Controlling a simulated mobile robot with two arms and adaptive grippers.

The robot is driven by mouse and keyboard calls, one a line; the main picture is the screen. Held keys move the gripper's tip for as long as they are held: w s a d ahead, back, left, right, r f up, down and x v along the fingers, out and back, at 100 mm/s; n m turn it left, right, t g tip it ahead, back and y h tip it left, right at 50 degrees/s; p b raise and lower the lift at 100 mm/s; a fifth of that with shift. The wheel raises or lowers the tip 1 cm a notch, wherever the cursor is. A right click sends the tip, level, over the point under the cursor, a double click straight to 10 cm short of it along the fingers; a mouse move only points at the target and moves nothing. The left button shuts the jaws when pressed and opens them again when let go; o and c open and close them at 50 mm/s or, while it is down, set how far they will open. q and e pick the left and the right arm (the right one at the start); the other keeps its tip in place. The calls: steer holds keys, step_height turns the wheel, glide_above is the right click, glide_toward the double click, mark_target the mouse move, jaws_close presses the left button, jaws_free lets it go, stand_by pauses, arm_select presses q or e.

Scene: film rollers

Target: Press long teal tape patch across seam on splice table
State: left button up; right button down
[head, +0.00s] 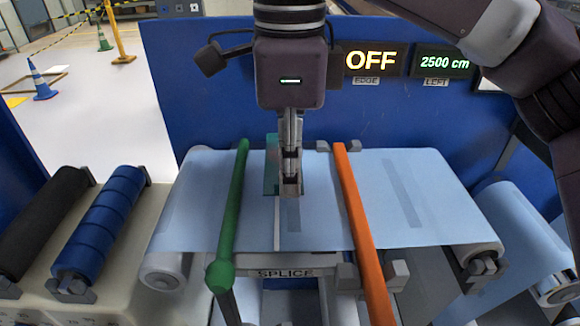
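The splice table carries a pale blue web (325,220) with a thin white seam (277,228) running front to back. My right gripper (290,190) points down over the web, just right of the seam's line. Its fingers look closed, seen nearly edge-on. A teal tape patch (270,165) shows behind and beside these fingers and looks held by them. Its upper end overlaps the web's far edge in the picture. The fingers hide part of the patch and the far seam. Whether the patch touches the web is unclear. My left gripper is out of view.
A green bar (233,205) and an orange bar (358,220) flank the seam. Black (40,220) and blue (103,222) rollers sit at left. A blue panel behind bears displays reading OFF (370,60) and 2500 cm (445,63). Traffic cones stand on the floor beyond.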

steer(key=b, duration=0.3)
glide_above(291, 225)
step_height(291, 225, down, 4)
steer(key=shift+f, duration=0.1)
step_height(291, 225, down, 2)
steer(key=shift+f+b, duration=0.25)
steer(key=shift+b, duration=0.5)
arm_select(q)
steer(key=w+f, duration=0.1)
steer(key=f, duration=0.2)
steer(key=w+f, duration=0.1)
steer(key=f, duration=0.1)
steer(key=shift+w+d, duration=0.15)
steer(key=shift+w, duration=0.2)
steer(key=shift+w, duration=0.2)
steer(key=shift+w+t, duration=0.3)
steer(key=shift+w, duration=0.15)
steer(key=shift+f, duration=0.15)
arm_select(e)
steer(key=shift+f, duration=0.1)
arm_select(q)
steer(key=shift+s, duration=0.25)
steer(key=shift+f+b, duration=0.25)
steer(key=shift+b, duration=0.15)
arm_select(e)
steer(key=shift+f, duration=0.3)
